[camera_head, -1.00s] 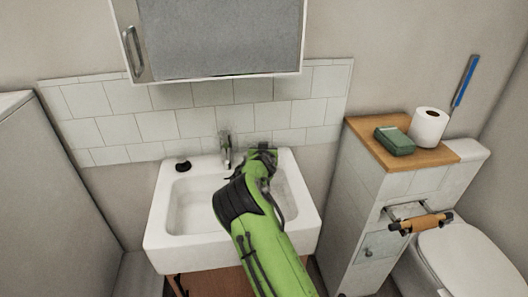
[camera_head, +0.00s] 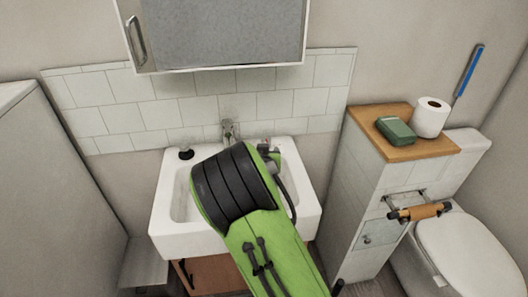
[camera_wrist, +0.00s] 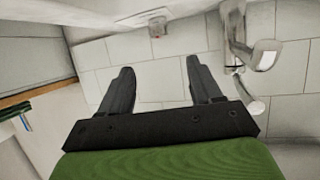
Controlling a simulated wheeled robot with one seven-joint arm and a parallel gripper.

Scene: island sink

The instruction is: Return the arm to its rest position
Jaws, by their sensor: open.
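My gripper shows in the wrist view (camera_wrist: 160,88), with its two dark fingers spread wide apart and nothing between them. In the head view my green arm with its black ribbed sleeve covers much of the white sink (camera_head: 172,240), and the fingers are mostly hidden behind it. The faucet also shows close on the right of the wrist view (camera_wrist: 240,50), apart from the fingers.
A mirrored cabinet (camera_head: 222,35) hangs above the sink. A tiled unit with a wooden top (camera_head: 415,152) stands to the right, bearing a green box (camera_head: 396,130) and a toilet roll (camera_head: 430,117). A toilet (camera_head: 465,250) is beyond it. A dark stopper (camera_head: 186,153) sits on the sink's back left.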

